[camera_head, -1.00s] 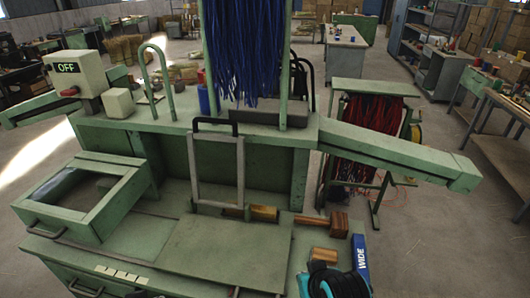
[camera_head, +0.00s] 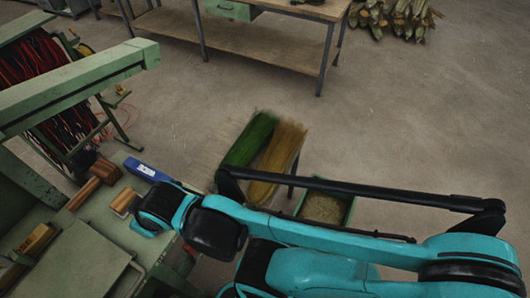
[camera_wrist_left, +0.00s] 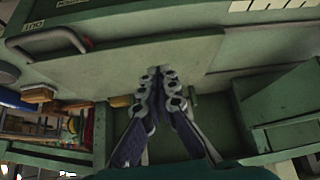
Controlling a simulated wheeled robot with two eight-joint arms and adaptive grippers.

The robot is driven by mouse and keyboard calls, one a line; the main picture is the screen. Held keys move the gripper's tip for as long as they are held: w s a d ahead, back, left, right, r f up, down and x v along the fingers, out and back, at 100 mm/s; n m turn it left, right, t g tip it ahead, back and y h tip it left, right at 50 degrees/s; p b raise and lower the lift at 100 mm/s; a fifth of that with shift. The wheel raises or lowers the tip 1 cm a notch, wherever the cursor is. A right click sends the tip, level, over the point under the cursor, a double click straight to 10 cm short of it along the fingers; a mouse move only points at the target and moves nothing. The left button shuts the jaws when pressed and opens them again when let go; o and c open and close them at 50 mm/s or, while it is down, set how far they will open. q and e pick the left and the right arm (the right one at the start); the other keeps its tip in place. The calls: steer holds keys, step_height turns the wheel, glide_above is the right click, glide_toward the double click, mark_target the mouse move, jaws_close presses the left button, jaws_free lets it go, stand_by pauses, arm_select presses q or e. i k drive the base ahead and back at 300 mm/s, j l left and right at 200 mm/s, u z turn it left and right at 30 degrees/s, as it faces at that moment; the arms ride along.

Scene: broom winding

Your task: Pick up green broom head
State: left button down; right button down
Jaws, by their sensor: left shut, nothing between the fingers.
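The green broom head (camera_head: 250,138) shows in the head view right of the machine, lying side by side with a straw-yellow broom head (camera_head: 279,152). My teal and black right arm passes in front of their near ends, hiding what they rest on. The right gripper itself cannot be made out. My left gripper (camera_wrist_left: 169,82) shows in the left wrist view, shut and empty, with its fingers together over the green machine's panel. The green broom head is not visible in that view.
The green machine's bench (camera_head: 72,262) fills the lower left, with wooden blocks (camera_head: 103,172) and a blue tool (camera_head: 147,171) on it. A green bin (camera_head: 325,208) stands right of the broom heads. A workbench (camera_head: 240,38) is at the back, with clear floor before it.

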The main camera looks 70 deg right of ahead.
mark_target(254, 137)
steer(key=l+z, duration=0.15)
steer(key=z, duration=0.2)
steer(key=l+z, duration=0.15)
steer(key=z, duration=0.25)
steer(key=l+z, duration=0.15)
steer(key=z, duration=1.1)
steer(key=k+l+z, duration=0.5)
steer(key=i+l, duration=0.05)
